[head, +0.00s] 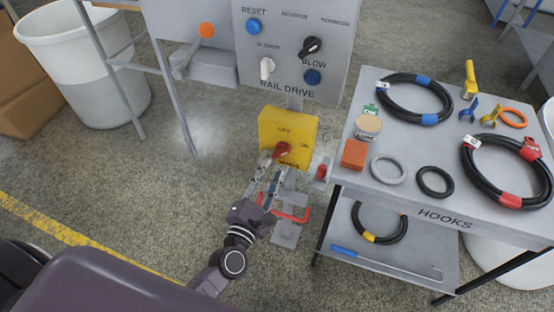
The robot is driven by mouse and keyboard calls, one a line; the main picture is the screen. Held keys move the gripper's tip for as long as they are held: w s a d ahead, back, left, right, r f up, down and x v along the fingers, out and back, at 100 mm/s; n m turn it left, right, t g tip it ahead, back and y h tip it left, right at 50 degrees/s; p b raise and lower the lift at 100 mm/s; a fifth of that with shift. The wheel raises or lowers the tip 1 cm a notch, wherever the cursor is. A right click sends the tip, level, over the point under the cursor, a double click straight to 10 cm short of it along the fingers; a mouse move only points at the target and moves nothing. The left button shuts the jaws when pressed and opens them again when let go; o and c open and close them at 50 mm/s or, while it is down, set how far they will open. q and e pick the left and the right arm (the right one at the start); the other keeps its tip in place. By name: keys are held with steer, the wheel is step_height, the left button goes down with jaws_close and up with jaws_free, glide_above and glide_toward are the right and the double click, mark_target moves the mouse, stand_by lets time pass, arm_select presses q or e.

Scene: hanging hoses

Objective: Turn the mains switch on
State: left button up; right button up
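The mains switch is a yellow box (303,126) on a post below the grey control panel. It has a red knob (283,148) on its front, an OFF mark above the knob and an ON mark to its right. My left gripper (272,160) reaches up to the box from below. Its two fingers are apart, with their tips at the lower left of the knob. I cannot tell whether they grip the knob. The fingers partly hide the lower front of the box. The knob's exact pointing is unclear. My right gripper is out of view.
The grey panel (336,62) above has RESET, BLOW and RAIL DRIVE controls. A red bar handle (298,217) is low on the post. At right, close by, stands a table (352,195) with hoses and rings. A white bin (100,75) is at left.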

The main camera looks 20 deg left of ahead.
mark_target(279, 156)
arm_select(q)
steer(key=w, duration=0.5)
jaws_close()
